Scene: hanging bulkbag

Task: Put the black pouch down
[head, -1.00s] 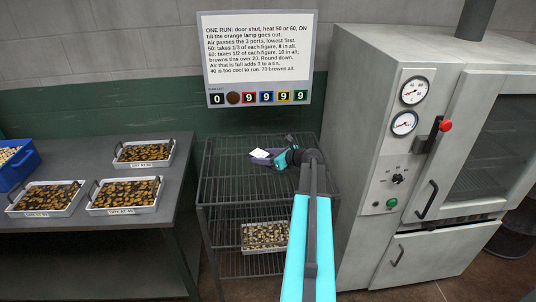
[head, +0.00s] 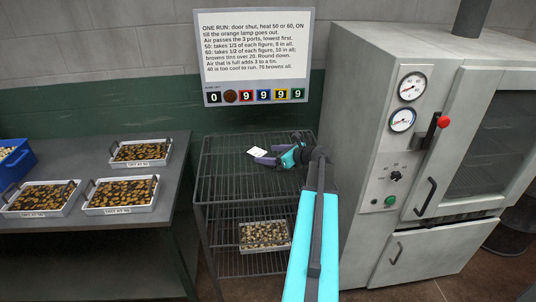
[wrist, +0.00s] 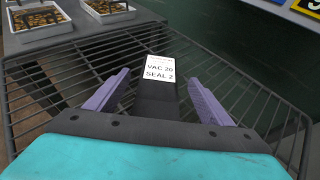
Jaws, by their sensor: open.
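The black pouch (wrist: 155,105) lies between my fingers on the wire shelf, as far as I can tell. Its white label (wrist: 159,70) reads "VAC 20 SEAL 2". In the head view the label (head: 257,152) shows on the rack's top shelf; the rest of the pouch is mostly hidden by my gripper there. My gripper (wrist: 160,73) is open, with a purple finger on each side of the pouch and a gap to both. It also shows low over the top shelf in the head view (head: 268,157). The pouch's near end is hidden under my gripper body.
The wire rack (head: 222,180) has free room on its top shelf. A tin (head: 264,236) sits on a lower shelf. An oven (head: 385,150) stands close on the right. A table (head: 110,240) with several tins and a blue bin (head: 18,165) is on the left.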

